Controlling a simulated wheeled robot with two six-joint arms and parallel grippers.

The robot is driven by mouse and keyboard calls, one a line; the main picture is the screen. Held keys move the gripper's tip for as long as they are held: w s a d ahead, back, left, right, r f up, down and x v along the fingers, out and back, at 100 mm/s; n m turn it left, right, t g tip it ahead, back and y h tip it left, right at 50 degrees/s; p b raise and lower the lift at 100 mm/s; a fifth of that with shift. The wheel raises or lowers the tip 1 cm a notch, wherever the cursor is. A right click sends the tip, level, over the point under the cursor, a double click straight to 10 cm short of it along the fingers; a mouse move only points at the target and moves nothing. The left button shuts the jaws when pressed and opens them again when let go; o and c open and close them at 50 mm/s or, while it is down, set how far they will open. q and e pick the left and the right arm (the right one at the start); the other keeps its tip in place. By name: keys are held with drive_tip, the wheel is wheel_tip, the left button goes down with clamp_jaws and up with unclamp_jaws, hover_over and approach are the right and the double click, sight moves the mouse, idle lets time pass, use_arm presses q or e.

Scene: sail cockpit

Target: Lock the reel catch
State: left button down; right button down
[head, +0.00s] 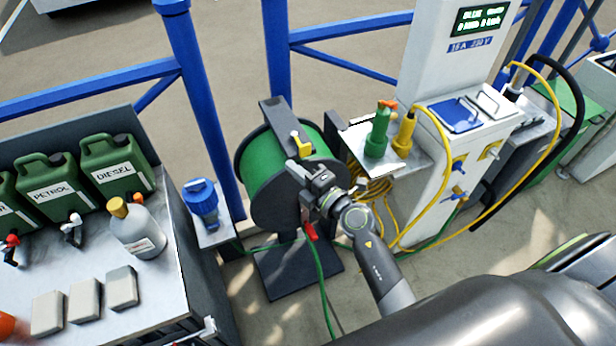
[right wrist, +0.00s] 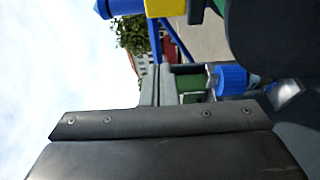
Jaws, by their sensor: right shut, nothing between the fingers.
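The hose reel (head: 262,185) is a dark drum wound with green hose, standing on a dark base plate. A yellow lever (head: 300,143) stands up at the top of its near flange. A red handle (head: 309,231) shows lower on the reel, just below my gripper. I cannot tell for sure which is the catch. My right gripper (head: 296,170) is shut and empty, in front of the flange and just below the yellow lever; contact cannot be told. In the right wrist view a yellow block (right wrist: 158,8) shows at the top edge, beside the dark flange. My left gripper is out of view.
A bench (head: 180,318) with green fuel cans (head: 118,166) and a bottle (head: 138,232) stands left. A white power pedestal (head: 445,150) with yellow cables stands right, beside a shelf with green and yellow nozzles. Blue railings run behind. Green hose trails on the ground.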

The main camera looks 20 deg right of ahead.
sight(303, 156)
drive_tip(key=w+d, duration=0.1)
drive_tip(key=w, duration=0.1)
drive_tip(key=w+d, duration=0.1)
drive_tip(key=shift+w+d, duration=0.35)
drive_tip(key=shift+w, duration=0.05)
drive_tip(key=shift+b, duration=0.35)
drive_tip(key=shift+d+n+y+b, duration=0.3)
drive_tip(key=shift+n+y, duration=0.1)
drive_tip(key=shift+y, duration=0.2)
